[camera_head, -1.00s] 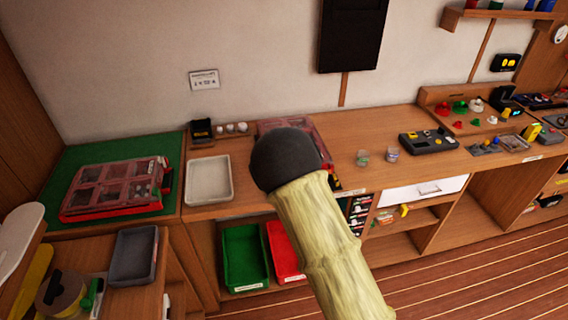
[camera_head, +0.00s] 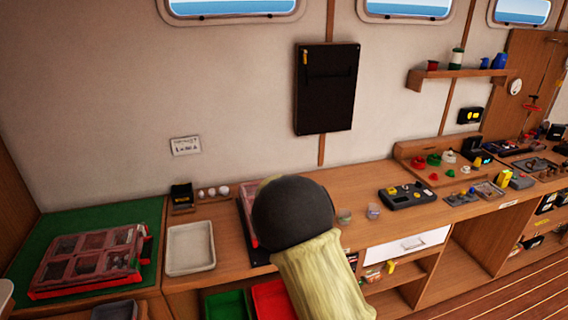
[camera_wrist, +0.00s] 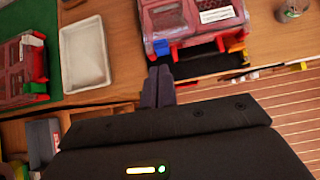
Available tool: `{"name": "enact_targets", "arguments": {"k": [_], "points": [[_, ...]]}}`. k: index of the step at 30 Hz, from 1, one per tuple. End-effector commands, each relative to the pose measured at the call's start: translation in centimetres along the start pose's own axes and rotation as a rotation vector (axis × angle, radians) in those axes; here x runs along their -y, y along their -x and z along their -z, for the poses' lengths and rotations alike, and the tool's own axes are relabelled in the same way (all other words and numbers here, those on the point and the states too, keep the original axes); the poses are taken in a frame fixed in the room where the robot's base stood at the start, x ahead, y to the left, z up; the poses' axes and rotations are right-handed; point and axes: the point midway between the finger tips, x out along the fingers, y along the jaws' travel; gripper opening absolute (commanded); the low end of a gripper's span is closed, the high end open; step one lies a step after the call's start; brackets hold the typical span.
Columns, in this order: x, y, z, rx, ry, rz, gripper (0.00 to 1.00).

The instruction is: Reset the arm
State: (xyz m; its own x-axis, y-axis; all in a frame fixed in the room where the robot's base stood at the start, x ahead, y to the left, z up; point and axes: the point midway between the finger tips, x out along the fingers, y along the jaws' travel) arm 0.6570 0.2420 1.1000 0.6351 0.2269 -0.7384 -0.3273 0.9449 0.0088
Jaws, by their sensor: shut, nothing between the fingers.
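My gripper (camera_wrist: 159,86) shows in the wrist view with its two dark fingers together and nothing between them. It hangs over the front edge of the wooden bench, just in front of a red case with a clear lid (camera_wrist: 185,20). In the head view my arm rises from the bottom and covers most of that red case (camera_head: 247,222). The fingers are hidden there.
A white tray (camera_head: 190,248) lies left of my arm. Another red compartment case (camera_head: 88,262) rests on a green mat (camera_head: 35,252). Green (camera_head: 225,305) and red (camera_head: 272,300) bins sit below the bench. Small jars (camera_head: 373,211) and a dark device (camera_head: 407,195) stand to the right.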

Motion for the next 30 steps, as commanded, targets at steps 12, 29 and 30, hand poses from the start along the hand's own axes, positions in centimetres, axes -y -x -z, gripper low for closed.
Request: {"name": "enact_targets", "arguments": {"k": [12, 29, 30], "points": [[11.4, 9.5, 5.0, 0.029, -1.223, 0.216, 0.0], [13.5, 26.9, 23.6, -0.225, 2.903, -0.723, 0.0], [13.2, 27.4, 24.2, -0.229, 2.835, -0.719, 0.0]]}}
